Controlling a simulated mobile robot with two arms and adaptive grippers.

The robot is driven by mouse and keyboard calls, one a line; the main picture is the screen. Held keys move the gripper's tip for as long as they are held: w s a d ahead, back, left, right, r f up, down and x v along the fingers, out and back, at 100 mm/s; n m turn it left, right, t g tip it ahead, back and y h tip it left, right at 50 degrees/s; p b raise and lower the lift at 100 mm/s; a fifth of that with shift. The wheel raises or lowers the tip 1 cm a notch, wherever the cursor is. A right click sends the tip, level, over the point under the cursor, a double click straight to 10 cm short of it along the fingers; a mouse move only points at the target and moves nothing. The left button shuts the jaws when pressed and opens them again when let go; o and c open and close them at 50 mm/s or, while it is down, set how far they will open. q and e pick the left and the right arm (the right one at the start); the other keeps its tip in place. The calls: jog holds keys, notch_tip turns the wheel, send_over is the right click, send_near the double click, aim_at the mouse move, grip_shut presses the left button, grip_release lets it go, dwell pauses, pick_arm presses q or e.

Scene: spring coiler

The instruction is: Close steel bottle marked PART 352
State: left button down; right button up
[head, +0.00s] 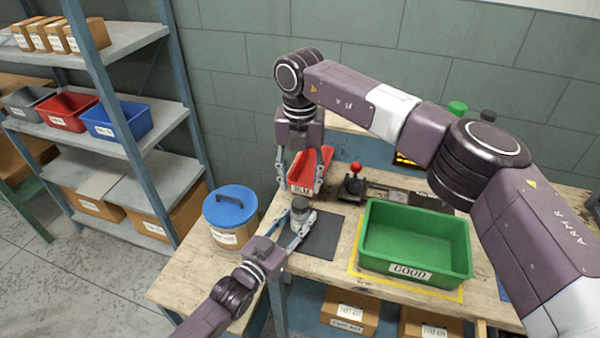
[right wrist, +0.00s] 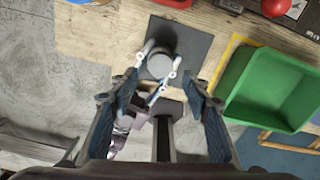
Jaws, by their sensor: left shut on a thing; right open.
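A small grey steel bottle (head: 299,218) with a dark top stands upright on a dark mat (head: 328,236) on the wooden bench. No PART 352 marking is readable on it. My left gripper (head: 298,228) is shut on the bottle from the front, low beside the bench edge. In the right wrist view the bottle's round grey top (right wrist: 160,66) shows between the left gripper's fingers. I cannot tell whether that top is a separate cap. My right gripper (head: 299,187) points down above the bottle, open, with nothing seen between its fingers (right wrist: 160,80).
A green bin (head: 416,272) marked GOOD stands right of the mat. A red bin (head: 325,160) and a red-knobbed lever (head: 354,182) are behind. A blue-lidded tub (head: 230,222) stands left. Green-topped (head: 457,107) and dark-topped (head: 488,116) items show behind my right arm.

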jog(key=n, duration=0.5)
jog(key=shift+r, duration=0.15)
jog(key=n, duration=0.3)
jog(key=shift+r+n, duration=0.1)
jog(key=shift+n, duration=0.2)
jog(key=n, duration=0.5)
jog(key=shift+r, duration=0.15)
jog(key=n, duration=0.3)
jog(key=shift+r+n, duration=0.1)
jog(key=shift+n, duration=0.2)
jog(key=n, duration=0.3)
jog(key=shift+r, duration=0.1)
jog(key=n, duration=0.5)
jog(key=shift+r, duration=0.15)
jog(key=n, duration=0.3)
jog(key=shift+r+n, duration=0.1)
jog(key=shift+n, duration=0.2)
jog(key=n, duration=0.4)
jog(key=shift+r+n, duration=0.1)
jog(key=shift+n, duration=0.2)
